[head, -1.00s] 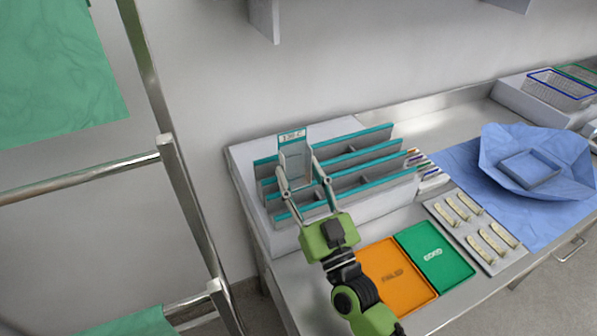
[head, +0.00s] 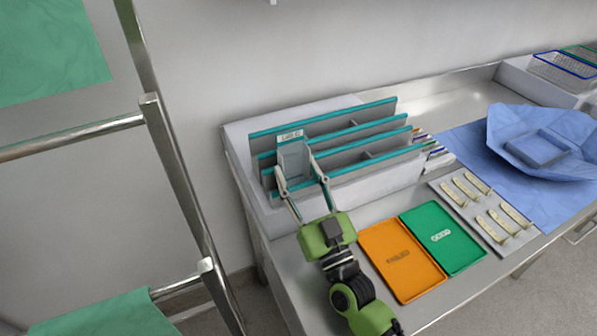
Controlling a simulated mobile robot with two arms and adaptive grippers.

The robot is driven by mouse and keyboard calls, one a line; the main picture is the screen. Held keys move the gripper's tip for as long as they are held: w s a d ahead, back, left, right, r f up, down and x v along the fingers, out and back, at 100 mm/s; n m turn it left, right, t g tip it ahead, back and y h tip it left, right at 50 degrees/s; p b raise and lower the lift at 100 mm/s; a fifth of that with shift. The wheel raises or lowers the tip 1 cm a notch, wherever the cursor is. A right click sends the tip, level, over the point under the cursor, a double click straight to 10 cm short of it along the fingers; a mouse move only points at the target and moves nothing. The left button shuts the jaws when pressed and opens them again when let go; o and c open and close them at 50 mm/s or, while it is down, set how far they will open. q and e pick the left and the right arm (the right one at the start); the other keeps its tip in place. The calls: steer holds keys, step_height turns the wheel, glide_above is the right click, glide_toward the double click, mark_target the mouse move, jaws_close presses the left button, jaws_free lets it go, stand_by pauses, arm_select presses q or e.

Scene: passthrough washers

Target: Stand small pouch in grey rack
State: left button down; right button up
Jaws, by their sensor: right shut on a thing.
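The small pouch (head: 292,154) is grey with a pale green labelled top edge. It is upright at the left end of the grey rack (head: 350,185), which has long slots edged in teal. My right gripper (head: 297,178) is shut on the pouch, with one finger at each side of it. The pouch's lower part is behind the rack's front divider, so I cannot tell whether it touches the slot floor. My left gripper is not in view.
An orange tray (head: 391,284) and a green tray (head: 458,256) lie in front of the rack. Right of them are a plate with several pale strips (head: 465,212) and a blue wrap (head: 545,175). A metal frame (head: 178,180) stands at the left.

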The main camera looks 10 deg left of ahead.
steer(key=shift+f, duration=0.45)
steer(key=o, duration=0.9)
